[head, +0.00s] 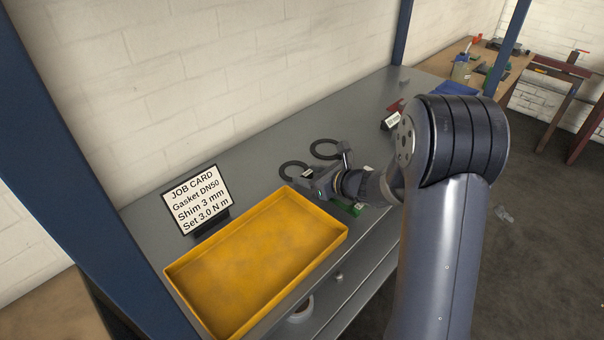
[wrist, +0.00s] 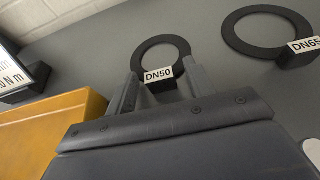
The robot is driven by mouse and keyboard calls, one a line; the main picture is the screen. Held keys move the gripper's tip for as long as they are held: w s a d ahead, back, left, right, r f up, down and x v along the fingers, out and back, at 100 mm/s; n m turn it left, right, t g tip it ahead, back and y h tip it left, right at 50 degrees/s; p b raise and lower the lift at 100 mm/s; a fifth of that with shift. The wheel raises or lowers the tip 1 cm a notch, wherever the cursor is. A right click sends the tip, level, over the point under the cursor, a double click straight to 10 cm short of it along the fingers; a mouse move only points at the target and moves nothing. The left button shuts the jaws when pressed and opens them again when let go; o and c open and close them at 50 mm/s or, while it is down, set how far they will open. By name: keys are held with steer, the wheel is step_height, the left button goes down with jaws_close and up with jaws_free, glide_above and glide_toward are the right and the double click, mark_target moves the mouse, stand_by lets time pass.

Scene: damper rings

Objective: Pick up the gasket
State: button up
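The DN50 gasket is a flat black ring (wrist: 160,40) with a white DN50 label on a small block (wrist: 158,75) at its near side. It lies on the grey bench, and in the head view it appears as the left ring (head: 293,164). My gripper (wrist: 163,76) is open, with one finger on each side of the label block and visible gaps to it. In the head view my gripper (head: 325,183) is low over the bench beside the rings. The fingers' exact height above the bench cannot be told.
A larger DN65 ring (wrist: 236,40) lies to the right, also in the head view (head: 324,141). A yellow tray (head: 180,272) is at the front left. A job card (head: 197,198) reads Gasket DN50. A wall runs behind the bench (head: 345,110). Small items lie farther right.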

steer(key=c, duration=0.9)
steer(key=shift+r, duration=0.1)
